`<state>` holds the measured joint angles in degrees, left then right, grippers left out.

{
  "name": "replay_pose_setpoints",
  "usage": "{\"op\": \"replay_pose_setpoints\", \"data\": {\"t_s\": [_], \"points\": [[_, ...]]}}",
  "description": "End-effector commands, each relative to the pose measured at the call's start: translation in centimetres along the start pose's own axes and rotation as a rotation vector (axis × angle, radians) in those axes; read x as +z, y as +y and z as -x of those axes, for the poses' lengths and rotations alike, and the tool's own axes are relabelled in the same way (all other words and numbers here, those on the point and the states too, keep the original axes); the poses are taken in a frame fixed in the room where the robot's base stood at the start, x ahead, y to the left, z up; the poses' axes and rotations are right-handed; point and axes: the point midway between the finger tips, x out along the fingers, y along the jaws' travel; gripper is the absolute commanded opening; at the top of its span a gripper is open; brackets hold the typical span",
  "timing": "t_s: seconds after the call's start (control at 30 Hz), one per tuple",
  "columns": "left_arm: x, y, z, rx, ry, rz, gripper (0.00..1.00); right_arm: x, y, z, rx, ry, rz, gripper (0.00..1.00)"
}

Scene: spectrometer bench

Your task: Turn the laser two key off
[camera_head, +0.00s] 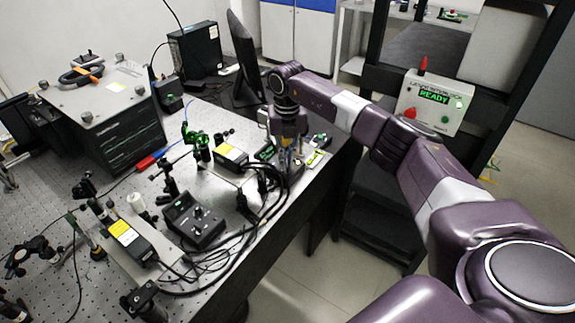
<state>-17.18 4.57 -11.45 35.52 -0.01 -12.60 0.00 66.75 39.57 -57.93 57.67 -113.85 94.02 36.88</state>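My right arm reaches in from the lower right. Its gripper (290,158) points down over a small dark control box (291,175) near the bench's right edge. The finger gap is too small and dark to judge, so I cannot tell whether it is open or touching a key. No key shows clearly there; the gripper hides part of the box. A similar black control box (194,221) with knobs stands nearer on the bench. Two black laser modules with yellow labels stand on the bench, one near (124,233) and one farther (231,154). My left gripper is not in view.
The perforated optical bench (105,290) holds posts, mounts and looping black cables (262,200). A monitor (243,55) and a black tower (195,50) stand behind. A white panel (436,103) reading "READY" is at the right, and a large instrument (105,120) at the left.

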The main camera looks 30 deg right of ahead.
Motion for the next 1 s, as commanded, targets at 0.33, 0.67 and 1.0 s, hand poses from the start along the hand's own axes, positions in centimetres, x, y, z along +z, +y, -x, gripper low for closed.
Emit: {"op": "replay_pose_setpoints", "data": {"t_s": [0.33, 0.67, 1.0], "points": [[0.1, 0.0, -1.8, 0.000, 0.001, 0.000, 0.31, 0.1, 0.1, 0.1, 0.000, -0.005, 0.329, 0.00], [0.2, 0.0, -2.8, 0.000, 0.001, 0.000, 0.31, 0.1, 0.2, 0.2, -0.001, -0.007, 0.610, 0.00], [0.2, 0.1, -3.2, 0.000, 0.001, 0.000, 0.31, 0.1, 0.3, 0.2, -0.001, -0.007, 0.787, 0.00]]}}
